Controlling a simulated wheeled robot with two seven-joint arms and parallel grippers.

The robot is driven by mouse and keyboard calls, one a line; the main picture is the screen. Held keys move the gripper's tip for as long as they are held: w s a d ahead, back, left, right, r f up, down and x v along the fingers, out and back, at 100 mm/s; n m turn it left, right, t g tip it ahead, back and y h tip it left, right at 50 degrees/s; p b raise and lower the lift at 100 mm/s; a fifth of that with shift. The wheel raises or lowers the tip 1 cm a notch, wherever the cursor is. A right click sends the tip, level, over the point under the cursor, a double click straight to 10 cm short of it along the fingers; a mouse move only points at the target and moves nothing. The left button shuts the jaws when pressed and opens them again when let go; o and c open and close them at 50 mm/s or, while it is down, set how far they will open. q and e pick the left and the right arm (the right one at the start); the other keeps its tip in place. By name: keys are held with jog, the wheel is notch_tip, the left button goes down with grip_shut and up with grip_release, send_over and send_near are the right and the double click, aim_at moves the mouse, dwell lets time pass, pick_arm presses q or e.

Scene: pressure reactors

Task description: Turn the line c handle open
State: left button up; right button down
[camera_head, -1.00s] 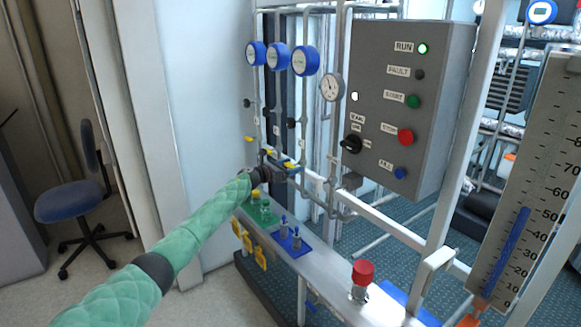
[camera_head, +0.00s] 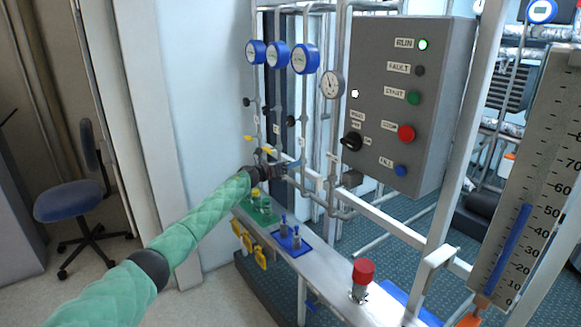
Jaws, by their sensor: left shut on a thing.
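Several pipe lines run down from the blue gauges to small valve handles. A yellow handle (camera_head: 248,138) shows on the leftmost line and another yellow handle (camera_head: 267,151) on the line beside it. My left gripper (camera_head: 291,168) is at the third line, below the third gauge, shut on what appears to be the line c handle. The fingers hide most of that handle, so its exact angle is hard to tell. My right gripper is not in view.
A grey control box (camera_head: 390,120) stands close to the right. Pipes and a round gauge (camera_head: 332,85) stand close to the gripper. A blue chair (camera_head: 72,200) is far left.

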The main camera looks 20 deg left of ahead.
pick_arm(q)
jog(key=shift+n, duration=1.9)
jog(key=n+p, duration=0.3)
jog(key=n, duration=0.5)
jog(key=shift+a+n, duration=0.15)
jog(key=shift+n, duration=0.25)
jog(key=shift+n+p, duration=0.35)
jog(key=shift+n, duration=0.15)
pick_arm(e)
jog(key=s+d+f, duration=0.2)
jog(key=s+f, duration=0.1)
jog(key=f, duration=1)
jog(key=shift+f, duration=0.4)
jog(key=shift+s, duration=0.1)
pick_arm(q)
jog(key=o, duration=1)
jog(key=shift+w+f, duration=0.1)
jog(key=shift+f, duration=0.05)
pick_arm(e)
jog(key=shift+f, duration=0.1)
